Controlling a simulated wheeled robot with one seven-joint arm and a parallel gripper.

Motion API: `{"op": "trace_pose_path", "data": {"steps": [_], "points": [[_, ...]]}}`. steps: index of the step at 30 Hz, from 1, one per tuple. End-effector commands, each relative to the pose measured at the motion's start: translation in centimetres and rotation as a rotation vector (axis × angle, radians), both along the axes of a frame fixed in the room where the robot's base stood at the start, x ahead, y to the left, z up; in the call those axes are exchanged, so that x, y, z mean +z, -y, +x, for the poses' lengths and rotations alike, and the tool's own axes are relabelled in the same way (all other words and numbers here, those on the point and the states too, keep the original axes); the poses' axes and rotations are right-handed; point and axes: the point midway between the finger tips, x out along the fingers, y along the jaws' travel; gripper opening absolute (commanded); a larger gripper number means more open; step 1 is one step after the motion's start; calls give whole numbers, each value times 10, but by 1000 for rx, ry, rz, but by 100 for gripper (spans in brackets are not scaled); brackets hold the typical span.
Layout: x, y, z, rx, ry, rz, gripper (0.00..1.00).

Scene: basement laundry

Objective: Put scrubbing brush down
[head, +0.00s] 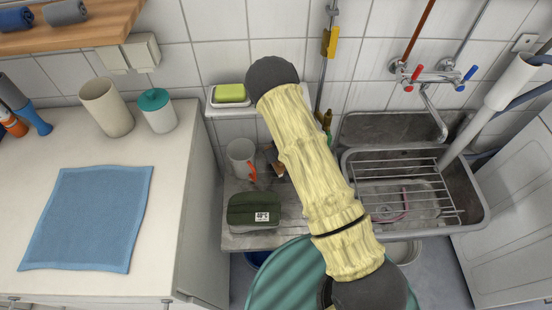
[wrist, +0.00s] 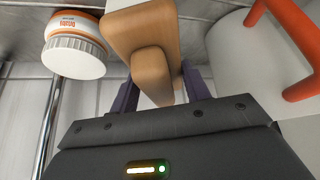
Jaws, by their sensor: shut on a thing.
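My gripper (wrist: 160,88) is shut on the wooden scrubbing brush (wrist: 148,32) in the wrist view. A dark finger shows on each side of the brown wood. The bristles are not clearly seen. In the head view my arm hides most of the gripper and brush, just right of the white mug (head: 240,155) with an orange handle. The mug also shows close on the right in the wrist view (wrist: 250,62). I cannot tell whether the brush touches the grey surface (head: 262,242) beside the sink.
A dark green box (head: 252,210) stands in front of the mug. A white bottle with an orange band (wrist: 74,42) is left of the brush in the wrist view. A green-yellow sponge (head: 230,93) lies on a small ledge behind. The sink (head: 470,215) with its wire rack is right.

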Motion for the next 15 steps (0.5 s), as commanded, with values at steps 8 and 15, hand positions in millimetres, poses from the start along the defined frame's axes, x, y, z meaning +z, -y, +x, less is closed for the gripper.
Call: {"op": "trace_pose_path", "data": {"steps": [8, 15], "points": [[-32, 0, 3, 1, -1, -1, 26], [-34, 0, 4, 0, -1, 0, 26]]}}
